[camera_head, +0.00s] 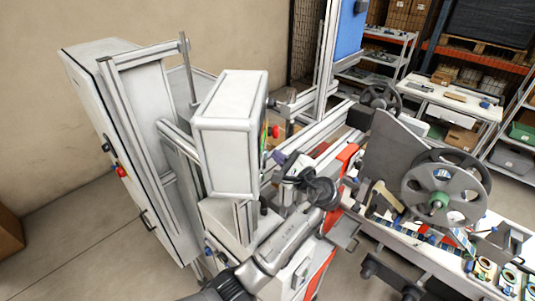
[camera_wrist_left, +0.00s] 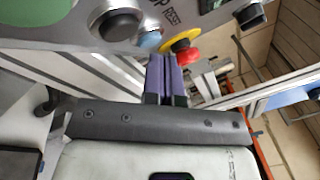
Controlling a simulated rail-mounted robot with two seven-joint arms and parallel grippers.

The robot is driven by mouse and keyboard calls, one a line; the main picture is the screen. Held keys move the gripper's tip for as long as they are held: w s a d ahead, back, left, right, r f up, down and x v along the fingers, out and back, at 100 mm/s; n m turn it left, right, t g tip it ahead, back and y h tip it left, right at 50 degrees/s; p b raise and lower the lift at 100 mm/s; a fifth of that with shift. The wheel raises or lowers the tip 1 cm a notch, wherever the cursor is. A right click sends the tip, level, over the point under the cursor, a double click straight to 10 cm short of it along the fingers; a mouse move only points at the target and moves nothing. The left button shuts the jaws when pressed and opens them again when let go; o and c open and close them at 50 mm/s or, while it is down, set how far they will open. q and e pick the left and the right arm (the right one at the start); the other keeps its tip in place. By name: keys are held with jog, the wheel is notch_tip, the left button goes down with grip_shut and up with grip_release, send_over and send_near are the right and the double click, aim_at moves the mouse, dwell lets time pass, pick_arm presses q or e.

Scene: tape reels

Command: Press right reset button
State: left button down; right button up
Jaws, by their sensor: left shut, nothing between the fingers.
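My left gripper (camera_head: 281,157) is shut and empty, with purple fingertips beside the front face of a white control box (camera_head: 228,125). In the left wrist view the shut fingertips (camera_wrist_left: 165,78) lie just below the edge of a grey button panel (camera_wrist_left: 75,38). A blue button (camera_wrist_left: 150,40) sits just above the fingertips, close to printed text that looks like RESET. I cannot tell whether the fingers touch it. A red emergency button (camera_wrist_left: 187,56) with a yellow collar is to its right, and a large black button (camera_wrist_left: 117,23) to its left. My right gripper is not seen.
A tall white cabinet (camera_head: 135,150) with a red knob (camera_head: 121,171) stands at left. A grey tape reel (camera_head: 440,190) is mounted at right above a workbench with small parts. Aluminium profiles surround the control box. Shelves stand at the back right.

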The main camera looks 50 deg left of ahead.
pick_arm(q)
jog(key=shift+s+a+p, duration=0.25)
jog(key=shift+a+p, duration=0.05)
dwell(0.4)
dwell(0.3)
jog(key=shift+w+d, duration=0.55)
jog(key=shift+d, duration=0.05)
jog(key=shift+w+d+b, duration=0.7)
jog(key=shift+w+d, duration=0.95)
jog(key=shift+d, duration=0.25)
